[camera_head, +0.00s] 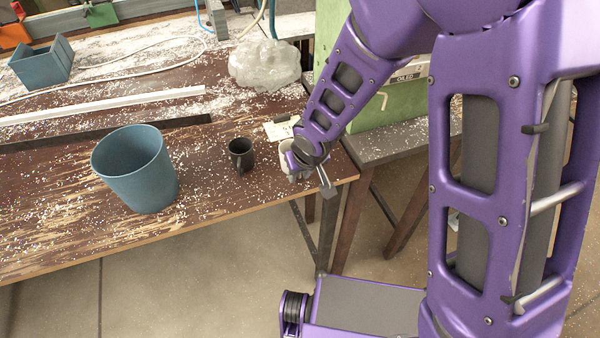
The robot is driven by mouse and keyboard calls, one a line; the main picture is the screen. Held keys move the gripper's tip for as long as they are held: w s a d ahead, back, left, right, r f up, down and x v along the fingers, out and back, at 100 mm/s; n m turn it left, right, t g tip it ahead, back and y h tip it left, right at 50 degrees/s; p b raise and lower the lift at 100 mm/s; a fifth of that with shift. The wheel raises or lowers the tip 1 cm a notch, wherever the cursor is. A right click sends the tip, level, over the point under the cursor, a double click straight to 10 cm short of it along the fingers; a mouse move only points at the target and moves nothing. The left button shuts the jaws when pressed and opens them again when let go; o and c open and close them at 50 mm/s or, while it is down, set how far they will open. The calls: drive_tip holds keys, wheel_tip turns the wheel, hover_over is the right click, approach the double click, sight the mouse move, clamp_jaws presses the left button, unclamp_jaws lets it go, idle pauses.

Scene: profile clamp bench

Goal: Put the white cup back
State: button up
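A pale, whitish rounded thing (287,165), likely the white cup, shows at the right end of the bench near the front corner. My wrist and gripper cover most of it. My gripper (308,172) is right at it, with a grey finger-like part slanting down on the right side. I cannot tell whether the fingers are open or closed on it, or whether it rests on the bench. A dark cup (241,156) stands upright on the bench, a little to the left of my gripper.
A blue-grey bucket (135,180) stands left of the dark cup. The brown bench (225,190) is strewn with white chips. A clear lumpy bag (264,65), a card (280,129) and a white profile (110,104) lie behind. A green box (392,105) stands at right.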

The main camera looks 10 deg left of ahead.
drive_tip(key=shift+o, duration=0.4)
drive_tip(key=shift+r, duration=0.25)
drive_tip(key=p+v, duration=0.3)
drive_tip(key=v, duration=0.8)
drive_tip(key=shift+s+r, duration=0.15)
drive_tip(key=shift+r, duration=0.2)
drive_tip(key=shift+d, duration=0.1)
